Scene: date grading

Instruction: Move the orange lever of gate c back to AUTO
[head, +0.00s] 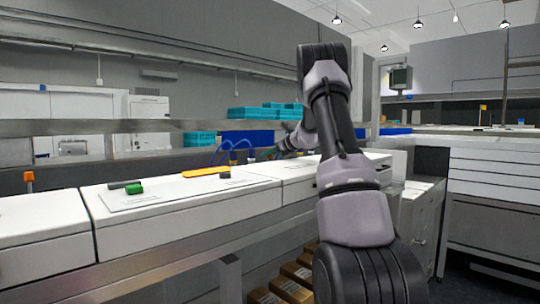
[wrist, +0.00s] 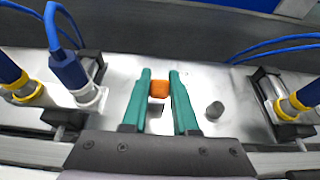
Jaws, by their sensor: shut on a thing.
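The orange lever (wrist: 159,89) shows in the wrist view as a small orange block between my fingers. My gripper (wrist: 160,78) has two green fingers, one on each side of it, and is shut on it. The lever's lower part and any AUTO mark cannot be made out. In the head view my arm reaches over the white machine row, and my gripper (head: 268,153) is small and partly hidden there, with the lever not visible. No gate letter can be read.
In the wrist view, blue cylinders with yellow collars (wrist: 92,98) and blue hoses stand left and right, and a grey post (wrist: 215,110) stands right of my fingers.

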